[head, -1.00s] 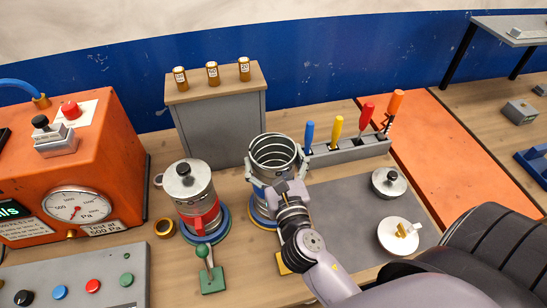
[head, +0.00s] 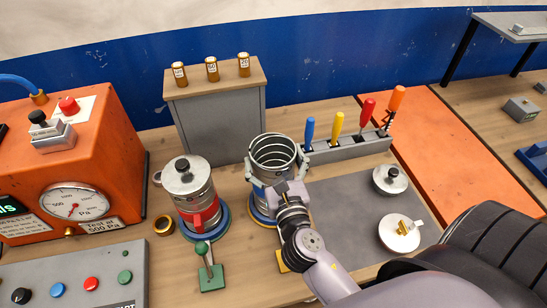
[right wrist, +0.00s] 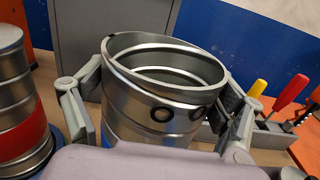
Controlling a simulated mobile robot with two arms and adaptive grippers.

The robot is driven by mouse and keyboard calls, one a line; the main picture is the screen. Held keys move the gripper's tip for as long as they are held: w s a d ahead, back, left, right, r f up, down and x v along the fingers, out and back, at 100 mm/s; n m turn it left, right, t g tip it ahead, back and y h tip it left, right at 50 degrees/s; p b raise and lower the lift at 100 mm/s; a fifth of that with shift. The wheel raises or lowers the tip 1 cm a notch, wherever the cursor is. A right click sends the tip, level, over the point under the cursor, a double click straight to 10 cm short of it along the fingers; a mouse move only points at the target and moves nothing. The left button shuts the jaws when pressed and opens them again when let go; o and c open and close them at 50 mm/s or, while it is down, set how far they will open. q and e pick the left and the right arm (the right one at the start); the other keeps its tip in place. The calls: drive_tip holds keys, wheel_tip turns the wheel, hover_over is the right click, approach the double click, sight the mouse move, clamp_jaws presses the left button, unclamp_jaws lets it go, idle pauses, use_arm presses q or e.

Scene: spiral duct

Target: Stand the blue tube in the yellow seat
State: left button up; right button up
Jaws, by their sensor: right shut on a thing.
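The blue tube (head: 272,153) is an open-topped, ribbed metal duct with a blue band, partly hidden by my right wrist. My right gripper (head: 277,165) is shut on it, one finger on each side. In the right wrist view the tube (right wrist: 160,95) stands nearly upright between the fingers, with two dark round marks on its front. My left gripper is not in view.
A lidded red-banded canister (head: 192,195) stands close on the left, with a green lever (head: 207,268) in front. A grey rack (head: 345,147) of tools is behind right. Two lids (head: 390,180) lie on the grey mat (head: 350,205). An orange gauge box (head: 75,165) is far left.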

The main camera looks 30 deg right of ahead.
drive_tip(key=shift+f+b, duration=1.1)
drive_tip(key=shift+f, duration=0.25)
drive_tip(key=o, duration=1.6)
drive_tip(key=shift+r, duration=0.1)
drive_tip(key=shift+o, duration=0.9)
drive_tip(key=shift+s, duration=0.15)
drive_tip(key=v, duration=1.1)
drive_tip(key=shift+s+a, duration=0.2)
drive_tip(key=shift+s, duration=0.15)
